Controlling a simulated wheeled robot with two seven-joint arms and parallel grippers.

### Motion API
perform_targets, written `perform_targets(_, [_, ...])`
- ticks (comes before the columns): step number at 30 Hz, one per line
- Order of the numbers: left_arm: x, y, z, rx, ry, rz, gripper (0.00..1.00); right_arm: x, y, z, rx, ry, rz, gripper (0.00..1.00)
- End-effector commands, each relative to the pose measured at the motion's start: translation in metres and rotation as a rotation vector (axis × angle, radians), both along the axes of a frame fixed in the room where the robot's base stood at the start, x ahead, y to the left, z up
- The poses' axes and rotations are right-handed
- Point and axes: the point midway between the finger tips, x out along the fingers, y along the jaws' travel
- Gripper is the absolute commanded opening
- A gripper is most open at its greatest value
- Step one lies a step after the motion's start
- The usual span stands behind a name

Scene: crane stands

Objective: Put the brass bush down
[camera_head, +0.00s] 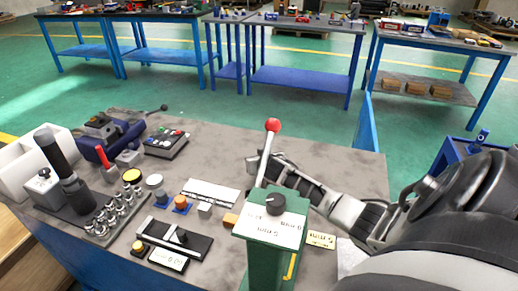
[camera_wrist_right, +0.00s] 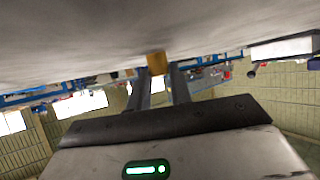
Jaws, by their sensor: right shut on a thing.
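The brass bush (camera_wrist_right: 157,62) shows in the right wrist view as a small brass-coloured piece between the fingertips of my right gripper (camera_wrist_right: 160,74). That gripper is shut on it. The bush is close to the grey table top, which fills the upper part of that view; I cannot tell whether it touches. In the head view my right gripper (camera_head: 256,163) reaches in from the right, low over the table behind the green stand. The red-knobbed lever partly covers it, and I cannot make out the bush there. My left gripper is not in view.
A green stand (camera_head: 272,238) with a red-knobbed lever (camera_head: 272,126) stands at the front. A white strip (camera_head: 211,192), a black fixture (camera_head: 172,243), a socket rack (camera_head: 112,217) and a button box (camera_head: 166,143) lie left. The table's back right (camera_head: 345,165) is clear.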

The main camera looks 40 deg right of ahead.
Motion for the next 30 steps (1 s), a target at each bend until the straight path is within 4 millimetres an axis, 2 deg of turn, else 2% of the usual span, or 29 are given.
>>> perform_targets(3, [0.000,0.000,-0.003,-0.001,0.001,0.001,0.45,0.000,0.000,-0.003,0.000,0.000,0.000,0.00])
perform_targets(4, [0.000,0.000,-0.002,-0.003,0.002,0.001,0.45,0.000,0.000,-0.002,-0.001,0.000,0.000,0.26])
perform_targets(6, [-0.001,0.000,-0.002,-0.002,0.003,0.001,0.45,0.000,0.000,-0.002,-0.001,0.000,0.000,0.42])
perform_targets(17, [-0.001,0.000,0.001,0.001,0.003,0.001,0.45,-0.002,0.001,0.002,0.001,0.001,0.001,0.42])
perform_targets(23, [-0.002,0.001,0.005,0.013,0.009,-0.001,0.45,-0.023,0.013,0.015,0.000,0.001,0.003,0.42])
perform_targets(30, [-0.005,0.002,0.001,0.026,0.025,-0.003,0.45,-0.049,0.028,0.031,0.002,0.000,0.000,0.42])
